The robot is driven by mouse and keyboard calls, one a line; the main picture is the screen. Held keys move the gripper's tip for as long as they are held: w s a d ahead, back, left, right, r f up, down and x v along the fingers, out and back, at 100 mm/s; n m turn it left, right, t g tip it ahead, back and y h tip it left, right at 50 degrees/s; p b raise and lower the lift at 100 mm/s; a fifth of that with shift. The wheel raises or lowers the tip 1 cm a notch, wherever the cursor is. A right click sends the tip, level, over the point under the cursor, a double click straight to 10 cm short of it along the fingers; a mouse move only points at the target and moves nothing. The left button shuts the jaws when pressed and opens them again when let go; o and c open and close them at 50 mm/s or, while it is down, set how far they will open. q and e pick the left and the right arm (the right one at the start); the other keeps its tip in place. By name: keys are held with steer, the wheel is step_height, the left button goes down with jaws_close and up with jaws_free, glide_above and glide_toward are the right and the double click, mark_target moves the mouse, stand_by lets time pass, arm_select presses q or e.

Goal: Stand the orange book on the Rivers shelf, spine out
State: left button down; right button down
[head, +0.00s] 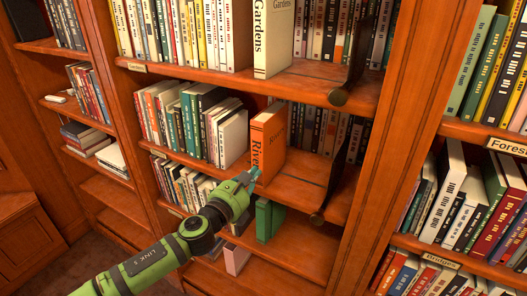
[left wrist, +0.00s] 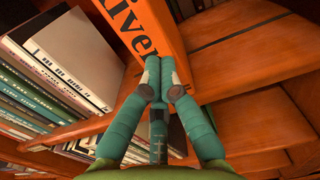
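The orange book (head: 267,142), with "Rivers" in dark letters on its spine, stands nearly upright on the middle shelf (head: 300,180) of the central bookcase. Its spine faces out, near the shelf's front edge. The spine's lower part also shows in the left wrist view (left wrist: 150,30). My left gripper (head: 250,179) is at the lower part of the spine. In the left wrist view its fingertips (left wrist: 160,66) are close together, in front of the spine and not around the book. Whether they touch it is unclear. My right gripper is not in view.
White books (head: 233,138) and other books stand left of the orange book. Several books (head: 335,133) stand deeper on its right. Bare shelf shows right of the book.

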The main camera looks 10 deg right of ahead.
arm_select(q)
steer(key=shift+b+x, duration=0.45)
steer(key=shift+x, duration=0.85)
steer(key=p+v, duration=0.3)
steer(key=v, duration=0.3)
